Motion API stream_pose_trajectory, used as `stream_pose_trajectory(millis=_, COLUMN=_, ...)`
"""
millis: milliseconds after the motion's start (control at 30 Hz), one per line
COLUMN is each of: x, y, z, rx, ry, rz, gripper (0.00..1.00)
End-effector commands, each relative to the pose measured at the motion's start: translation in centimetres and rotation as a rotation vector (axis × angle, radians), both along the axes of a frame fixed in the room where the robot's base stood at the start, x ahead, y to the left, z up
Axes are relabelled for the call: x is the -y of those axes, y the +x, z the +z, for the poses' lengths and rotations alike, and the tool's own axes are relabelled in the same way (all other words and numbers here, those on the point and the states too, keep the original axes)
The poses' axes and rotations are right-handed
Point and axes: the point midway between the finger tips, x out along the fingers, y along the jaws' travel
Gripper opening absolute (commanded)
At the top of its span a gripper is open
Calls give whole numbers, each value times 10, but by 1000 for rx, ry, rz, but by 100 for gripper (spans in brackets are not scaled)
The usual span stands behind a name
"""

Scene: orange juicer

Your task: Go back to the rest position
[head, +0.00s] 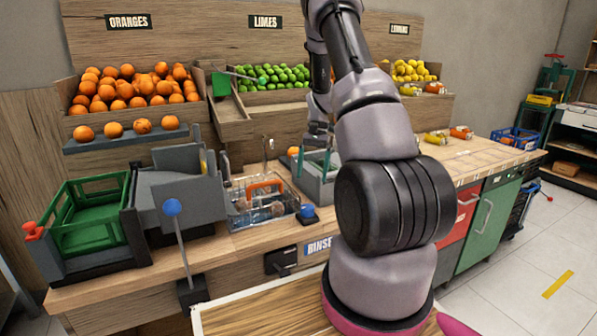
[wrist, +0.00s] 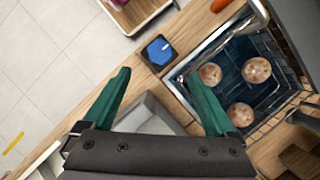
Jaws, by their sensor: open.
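My gripper (head: 318,165) hangs over the counter in the head view, beside the wire basket and above a grey bin (head: 322,192). Its two green fingers stand apart in the wrist view (wrist: 160,80), with nothing between them. The grey bin (wrist: 147,118) shows below and between the fingers there. My arm is bent downward and hides part of the counter and crates behind it in the head view.
A wire basket with an orange handle (head: 265,186) sits in the sink; the wrist view shows three round fruits (wrist: 240,115) there. A blue button (head: 307,211) is close by. A green crate (head: 92,215) and grey machine (head: 180,195) stand left. Fruit crates line the back.

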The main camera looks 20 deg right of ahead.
Motion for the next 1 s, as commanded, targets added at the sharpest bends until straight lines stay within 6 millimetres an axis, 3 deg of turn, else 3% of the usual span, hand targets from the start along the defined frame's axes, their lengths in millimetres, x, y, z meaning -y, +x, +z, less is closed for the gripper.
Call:
stream_pose_trajectory(millis=167, x=0, y=0, z=1, rx=2, ry=0, rz=1, gripper=91)
stream_pose_trajectory(millis=267, x=-5, y=0, z=14, rx=25, ry=-2, rz=6, gripper=91)
stream_pose_trajectory(millis=367, x=-15, y=-1, z=44, rx=78, ry=-8, rz=20, gripper=91)
stream_pose_trajectory(millis=567, x=-50, y=-18, z=130, rx=241, ry=-25, rz=68, gripper=91)
stream_pose_trajectory(millis=800, x=-92, y=-62, z=215, rx=441, ry=-51, rz=133, gripper=91)
stream_pose_trajectory(millis=1000, x=-122, y=-112, z=267, rx=608, ry=-77, rz=189, gripper=91)
